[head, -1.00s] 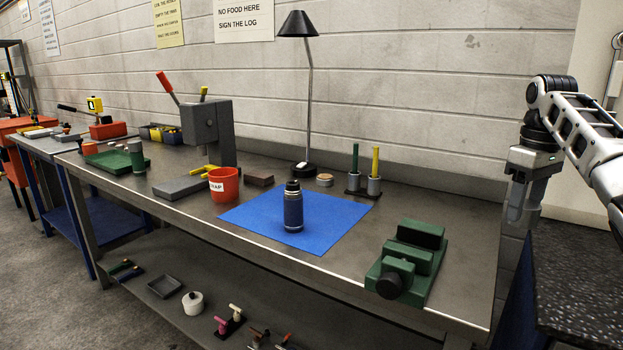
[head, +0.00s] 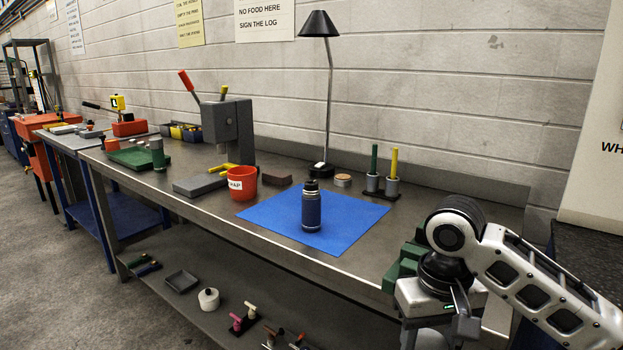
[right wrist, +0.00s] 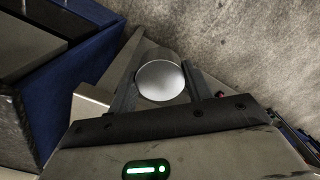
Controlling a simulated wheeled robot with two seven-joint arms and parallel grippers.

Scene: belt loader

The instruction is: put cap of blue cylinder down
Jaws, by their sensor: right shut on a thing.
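The blue cylinder (head: 312,211) stands upright on the blue mat (head: 358,218) on the workbench, with a dark narrower neck at its top. In the right wrist view my right gripper (right wrist: 160,82) is shut on a round silver-grey piece, the cap (right wrist: 161,81), with its smooth round end facing the camera. My left gripper is not in view.
The green vise (head: 405,266) is partly hidden behind my right arm. A red cup (head: 243,184), a desk lamp (head: 320,100) and holders with a green and a yellow stick (head: 382,184) stand around the mat. The mat's right part is bare.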

